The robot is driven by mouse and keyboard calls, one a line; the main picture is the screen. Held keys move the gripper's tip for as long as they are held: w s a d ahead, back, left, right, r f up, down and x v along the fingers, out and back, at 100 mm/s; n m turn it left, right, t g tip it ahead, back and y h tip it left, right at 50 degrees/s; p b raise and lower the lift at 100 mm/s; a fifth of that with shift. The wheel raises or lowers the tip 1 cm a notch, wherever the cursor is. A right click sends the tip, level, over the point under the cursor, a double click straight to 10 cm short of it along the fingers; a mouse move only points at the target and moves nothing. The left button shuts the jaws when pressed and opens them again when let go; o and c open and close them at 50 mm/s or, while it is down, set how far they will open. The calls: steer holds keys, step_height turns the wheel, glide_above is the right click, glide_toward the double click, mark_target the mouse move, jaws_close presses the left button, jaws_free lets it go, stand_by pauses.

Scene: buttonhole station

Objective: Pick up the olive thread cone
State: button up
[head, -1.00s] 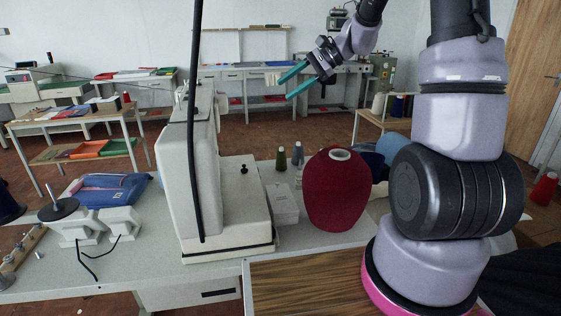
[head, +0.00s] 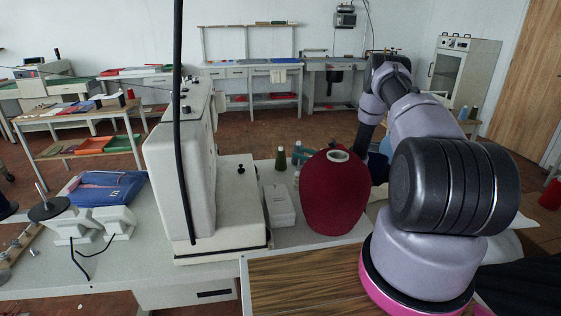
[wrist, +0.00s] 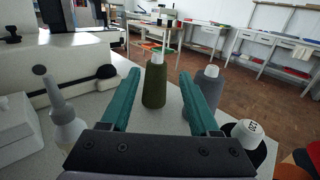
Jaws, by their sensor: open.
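The olive thread cone (head: 281,158) stands upright on the light table, just right of the white sewing machine in the head view. In the wrist view the olive cone (wrist: 154,85) appears between the two teal fingers, ahead of my gripper (wrist: 159,74), with its pale tip showing at the top. My gripper is open and empty. In the head view its teal fingers (head: 304,153) show right of the olive cone, partly hidden behind the large dark red cone. I cannot tell whether the fingers flank the cone or are short of it.
A grey cone (wrist: 208,85) stands close by the right finger. A nozzled bottle (wrist: 66,122) is at the left. The large dark red cone (head: 334,195), a white box (head: 279,206) and the sewing machine (head: 181,170) crowd the near side.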

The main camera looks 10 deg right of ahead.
mark_target(283, 149)
steer(key=x, duration=0.9)
steer(key=shift+a+f, duration=0.3)
steer(key=shift+a, duration=0.1)
steer(key=shift+w+a, duration=0.35)
steer(key=shift+w, duration=0.1)
jaws_close()
stand_by(0.6)
